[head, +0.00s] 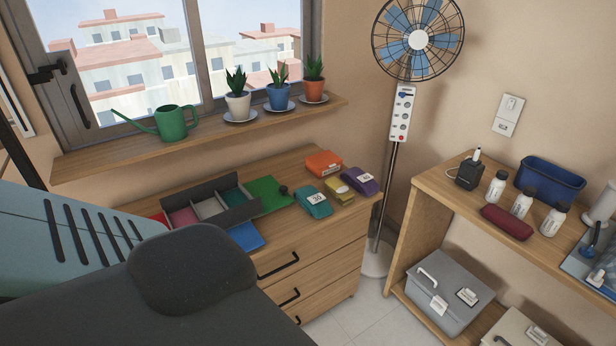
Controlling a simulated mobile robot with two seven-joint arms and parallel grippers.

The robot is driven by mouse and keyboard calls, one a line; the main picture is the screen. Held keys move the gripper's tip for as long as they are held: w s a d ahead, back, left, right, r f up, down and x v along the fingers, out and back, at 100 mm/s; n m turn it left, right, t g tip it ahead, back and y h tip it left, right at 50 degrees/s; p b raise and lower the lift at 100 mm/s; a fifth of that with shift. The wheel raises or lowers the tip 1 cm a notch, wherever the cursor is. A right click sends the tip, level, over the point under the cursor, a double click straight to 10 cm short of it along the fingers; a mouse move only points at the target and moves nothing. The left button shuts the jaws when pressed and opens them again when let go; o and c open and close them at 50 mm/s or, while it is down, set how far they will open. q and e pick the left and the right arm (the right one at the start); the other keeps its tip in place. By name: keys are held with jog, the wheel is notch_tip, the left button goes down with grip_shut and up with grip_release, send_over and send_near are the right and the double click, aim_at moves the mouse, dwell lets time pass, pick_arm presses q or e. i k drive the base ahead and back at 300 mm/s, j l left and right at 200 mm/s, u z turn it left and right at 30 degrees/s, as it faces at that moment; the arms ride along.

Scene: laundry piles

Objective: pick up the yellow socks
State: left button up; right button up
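A small folded yellow bundle (337,188), which looks like the yellow socks, lies on top of the wooden dresser (335,254) near its right end. It sits between a teal bundle (314,201) with a white label and a purple bundle (361,181) with a white label. An orange bundle (324,163) lies just behind it. The yellow bundle is partly hidden by its neighbours. Neither of my grippers shows in the head view.
A divided drawer organiser (190,200) and green fabric (265,193) lie left of the bundles. A fan (402,110) stands right of the dresser. A wooden shelf (421,240) with bottles and boxes is at right. A pale blue slotted thing (30,241) fills the left.

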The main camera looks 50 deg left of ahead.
aim_at(338, 190)
jog(key=u, duration=1.25)
